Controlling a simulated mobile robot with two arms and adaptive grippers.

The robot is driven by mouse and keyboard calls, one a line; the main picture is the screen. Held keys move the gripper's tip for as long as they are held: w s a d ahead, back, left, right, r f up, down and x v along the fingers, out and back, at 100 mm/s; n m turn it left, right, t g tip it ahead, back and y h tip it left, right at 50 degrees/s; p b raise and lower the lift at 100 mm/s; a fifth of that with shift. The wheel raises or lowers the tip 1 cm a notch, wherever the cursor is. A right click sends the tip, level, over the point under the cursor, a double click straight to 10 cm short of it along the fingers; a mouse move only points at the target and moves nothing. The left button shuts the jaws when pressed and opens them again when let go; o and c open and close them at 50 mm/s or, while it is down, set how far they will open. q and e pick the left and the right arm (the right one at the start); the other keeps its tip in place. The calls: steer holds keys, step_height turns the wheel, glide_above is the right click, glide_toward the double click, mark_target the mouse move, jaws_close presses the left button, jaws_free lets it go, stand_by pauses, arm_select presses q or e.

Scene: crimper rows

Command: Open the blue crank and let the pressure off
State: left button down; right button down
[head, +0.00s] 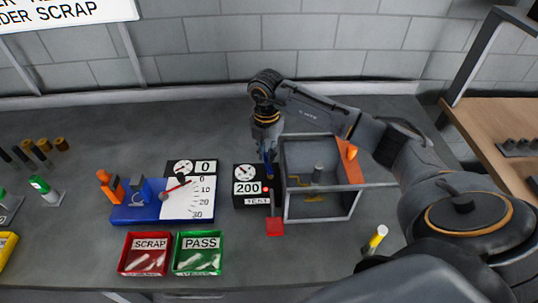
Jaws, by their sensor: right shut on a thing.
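My right gripper (267,141) reaches in from the right and points down beside the open-topped test box. It is shut on the blue crank (269,169), which shows only as a small blue piece below the fingers. The crank's exact angle is too small to tell. Left of it stands a black gauge box (247,172) with a round dial and a display reading 200. The grey-framed test box (318,215) holds a grey cylinder and yellow pieces. An orange part (349,161) sits at its right wall. My left gripper is not in view.
A blue fixture (135,215) with a 0-30 scale stands left, its display reading 0. Red SCRAP (145,253) and green PASS (199,253) trays are in front. A red pad (275,227) lies near the box. A yellow-white item (376,238) stands at right.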

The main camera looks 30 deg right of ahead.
steer(key=n+b, duration=0.1)
steer(key=a+n+b, duration=0.1)
steer(key=shift+w+f+n, duration=0.1)
steer(key=shift+w+n, duration=0.1)
steer(key=shift+n, duration=0.2)
steer(key=n+b, duration=0.1)
steer(key=a+n+b, duration=0.1)
steer(key=n, duration=0.1)
steer(key=shift+s+a+n, duration=0.1)
steer(key=shift+a+n, duration=0.05)
steer(key=shift+n, duration=0.15)
steer(key=n+b, duration=0.1)
steer(key=a+n+b, duration=0.1)
steer(key=n, duration=0.1)
steer(key=shift+s, duration=0.2)
steer(key=shift+s+a+n+b, duration=0.15)
steer(key=shift+n+b, duration=0.2)
steer(key=shift+n, duration=0.2)
steer(key=shift+s+a+n+b, duration=0.15)
steer(key=shift+n+b, duration=0.2)
steer(key=shift+n, duration=0.2)
steer(key=shift+w+r, duration=0.1)
steer(key=shift+r, duration=0.1)
steer(key=c, duration=1.6)
jaws_free()
steer(key=shift+o, duration=0.2)
